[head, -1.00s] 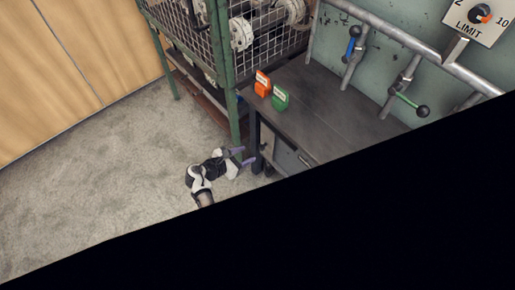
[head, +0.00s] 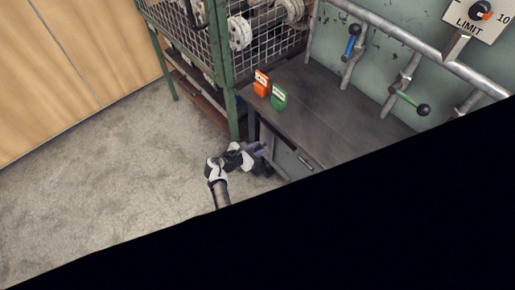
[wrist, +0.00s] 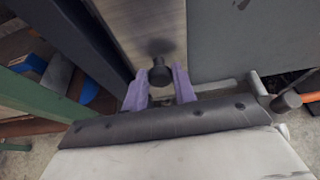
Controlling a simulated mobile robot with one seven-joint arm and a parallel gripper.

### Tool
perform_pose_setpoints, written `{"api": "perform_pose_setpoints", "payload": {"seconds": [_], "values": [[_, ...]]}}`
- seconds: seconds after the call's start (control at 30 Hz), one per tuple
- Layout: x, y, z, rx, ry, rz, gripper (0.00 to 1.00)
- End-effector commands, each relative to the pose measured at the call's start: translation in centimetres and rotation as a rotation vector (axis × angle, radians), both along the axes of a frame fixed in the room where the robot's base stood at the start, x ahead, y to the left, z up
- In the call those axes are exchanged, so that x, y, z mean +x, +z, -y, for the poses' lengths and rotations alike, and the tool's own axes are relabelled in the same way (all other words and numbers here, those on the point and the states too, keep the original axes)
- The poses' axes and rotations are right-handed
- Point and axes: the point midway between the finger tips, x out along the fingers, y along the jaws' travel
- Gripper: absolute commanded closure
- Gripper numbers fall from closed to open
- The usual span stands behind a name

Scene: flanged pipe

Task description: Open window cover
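In the wrist view a dark round knob (wrist: 160,74) stands out from a brushed metal panel (wrist: 148,28), which appears to be the window cover. My gripper (wrist: 160,86) has two purple fingers, spread apart, one on each side of the knob. I cannot tell whether either finger touches it. In the head view my gripper (head: 259,149) is at the left end of the workbench's front, below its top. The knob and most of the panel are too small or hidden there.
Floor (head: 110,175) is clear at left.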

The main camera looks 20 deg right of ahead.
Motion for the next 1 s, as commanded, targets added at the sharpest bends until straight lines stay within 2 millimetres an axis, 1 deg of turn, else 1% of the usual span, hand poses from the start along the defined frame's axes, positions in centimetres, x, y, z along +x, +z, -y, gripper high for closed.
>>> {"api": "perform_pose_setpoints", "payload": {"seconds": [0.03,0.17,0.2,0.37,0.43,0.47,0.6,0.7,0.8,0.9,1.0], "values": [[0.0,0.0,0.0,0.000,0.000,0.000,0.81],[0.0,0.0,0.0,0.000,0.000,0.000,0.98],[0.0,0.0,0.0,0.000,0.000,0.000,1.00],[-0.1,0.0,0.0,0.000,0.000,0.000,1.00],[-0.6,0.2,0.1,0.000,-0.001,-0.002,1.00],[-0.9,0.3,0.3,0.000,0.000,-0.002,1.00],[-3.4,0.5,1.2,0.001,-0.004,-0.006,1.00],[-5.3,0.5,1.8,0.001,-0.003,-0.005,1.00],[-6.7,0.4,2.3,0.000,-0.002,-0.003,1.00],[-7.5,0.2,2.7,0.001,-0.001,-0.001,1.00],[-7.7,0.0,2.7,0.000,0.000,0.000,1.00]]}}
